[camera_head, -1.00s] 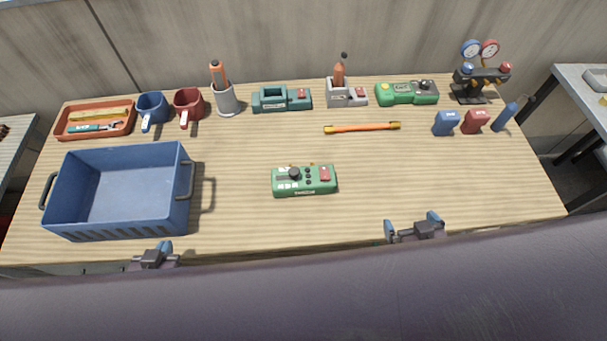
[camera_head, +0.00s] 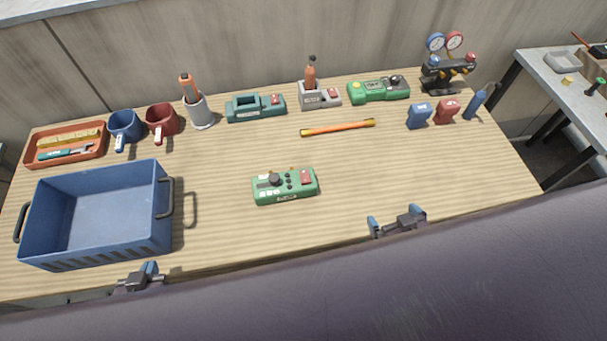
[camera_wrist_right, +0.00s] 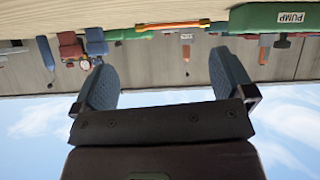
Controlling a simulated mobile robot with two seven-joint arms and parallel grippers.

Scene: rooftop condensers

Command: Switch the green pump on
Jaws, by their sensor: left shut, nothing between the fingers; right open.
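The green pump (camera_head: 285,186) is a green box in the middle of the table. Its top has a red switch (camera_head: 306,177) at the right, a black knob (camera_head: 274,179) and small black buttons. Whether the switch is on or off cannot be told. In the right wrist view the pump (camera_wrist_right: 262,19) shows at the upper right, with a "PUMP" label. My right gripper (camera_head: 397,222) is open and empty at the table's front edge, right of the pump and apart from it; its fingers (camera_wrist_right: 167,75) show in the wrist view. My left gripper (camera_head: 142,276) is shut and empty, before the blue crate.
A blue crate (camera_head: 95,253) stands at the left. An orange rod (camera_head: 338,128) lies behind the pump. A teal device (camera_head: 256,108), a grey holder (camera_head: 319,96), a bright green device (camera_head: 379,91) and gauges (camera_head: 446,65) line the back. The table around the pump is clear.

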